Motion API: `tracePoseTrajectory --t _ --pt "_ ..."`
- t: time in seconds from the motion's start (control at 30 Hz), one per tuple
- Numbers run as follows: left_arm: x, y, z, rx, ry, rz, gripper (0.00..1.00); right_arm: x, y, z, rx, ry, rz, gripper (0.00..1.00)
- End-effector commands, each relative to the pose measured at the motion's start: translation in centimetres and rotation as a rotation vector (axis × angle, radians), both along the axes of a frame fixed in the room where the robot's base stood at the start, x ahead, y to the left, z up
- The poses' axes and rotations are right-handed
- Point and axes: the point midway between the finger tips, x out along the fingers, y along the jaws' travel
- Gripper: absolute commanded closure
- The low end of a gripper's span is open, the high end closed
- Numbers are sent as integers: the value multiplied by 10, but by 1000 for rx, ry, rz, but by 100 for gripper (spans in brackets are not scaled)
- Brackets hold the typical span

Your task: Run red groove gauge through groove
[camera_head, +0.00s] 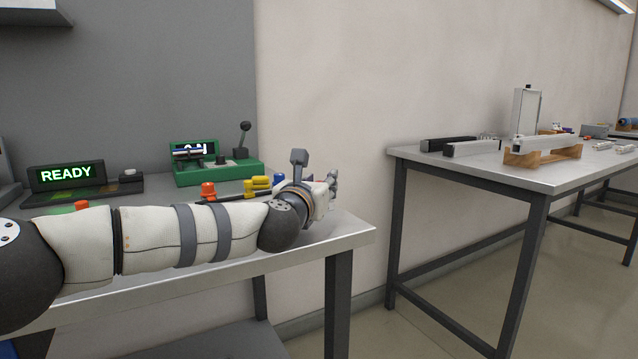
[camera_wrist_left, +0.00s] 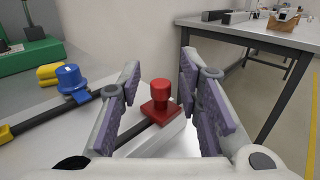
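The red gauge (camera_wrist_left: 161,102), a round red knob on a square red base, shows in the left wrist view between the two fingers of my left gripper (camera_wrist_left: 160,78). A dark bar (camera_wrist_left: 138,138) runs from near its base toward the camera. The fingers are spread with visible gaps either side of the knob, so the gripper is open. In the head view my left gripper (camera_head: 332,188) is over the right end of the near bench, and my wrist hides what lies behind it. My right gripper is in neither view.
A blue knob (camera_wrist_left: 72,80) and yellow blocks (camera_wrist_left: 50,74) lie left of the red gauge. An orange-red knob (camera_head: 208,190), a green lever fixture (camera_head: 218,172) and a READY display (camera_head: 66,176) stand on the near bench. A second table (camera_head: 500,172) holds metal bars.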

Motion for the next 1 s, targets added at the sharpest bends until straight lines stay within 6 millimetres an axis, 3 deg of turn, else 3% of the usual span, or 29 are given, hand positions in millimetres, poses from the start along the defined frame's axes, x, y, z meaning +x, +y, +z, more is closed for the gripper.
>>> tracePoseTrajectory --t 0.37,0.8,1.0 --pt "-9 2 0 -1 1 -2 66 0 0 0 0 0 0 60" --pt "-102 20 0 -1 1 -1 66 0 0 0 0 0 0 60" --pt "-118 23 0 0 0 0 66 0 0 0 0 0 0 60"
